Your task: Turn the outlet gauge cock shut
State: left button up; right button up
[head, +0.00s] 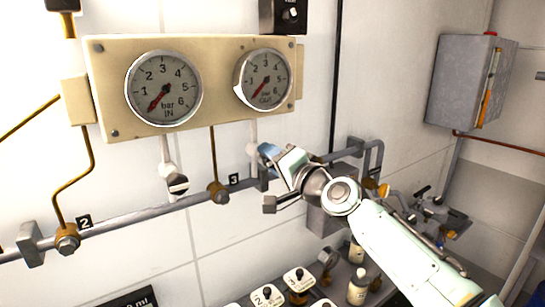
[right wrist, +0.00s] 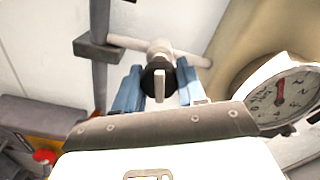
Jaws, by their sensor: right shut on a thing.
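The outlet gauge (head: 263,80), marked OUT, sits at the right of the cream panel, its red needle pointing down-left. A pale tube drops from it to the outlet gauge cock (right wrist: 160,78), which has a black cap and a white lever. In the right wrist view the lever stands upright, roughly across the tube. My right gripper (head: 268,152) has its blue fingers around the cock and is shut on it; the fingers (right wrist: 157,92) flank the cap. In the head view the gripper hides most of the cock. My left gripper is not in view.
The inlet gauge (head: 164,88) and its cock (head: 177,183) are to the left. A grey pipe (head: 140,213) runs below the panel. A grey wall box (head: 465,80) hangs at the right. Numbered lids (head: 298,279) and bottles (head: 358,287) stand low beneath my right arm.

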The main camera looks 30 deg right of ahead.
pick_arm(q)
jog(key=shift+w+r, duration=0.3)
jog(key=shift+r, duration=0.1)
pick_arm(e)
jog(key=shift+r+m, duration=0.1)
jog(key=shift+m, duration=1.3)
jog(key=o, duration=1.1)
jog(key=shift+c, duration=0.2)
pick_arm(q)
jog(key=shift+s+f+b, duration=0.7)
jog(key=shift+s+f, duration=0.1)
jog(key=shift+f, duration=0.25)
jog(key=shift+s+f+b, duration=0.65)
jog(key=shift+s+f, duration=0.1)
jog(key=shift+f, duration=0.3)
pick_arm(e)
jog(key=s+d, duration=0.1)
jog(key=s, duration=1.2)
jog(key=shift+s, duration=0.2)
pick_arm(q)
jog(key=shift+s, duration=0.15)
pick_arm(e)
jog(key=shift+d, duration=0.1)
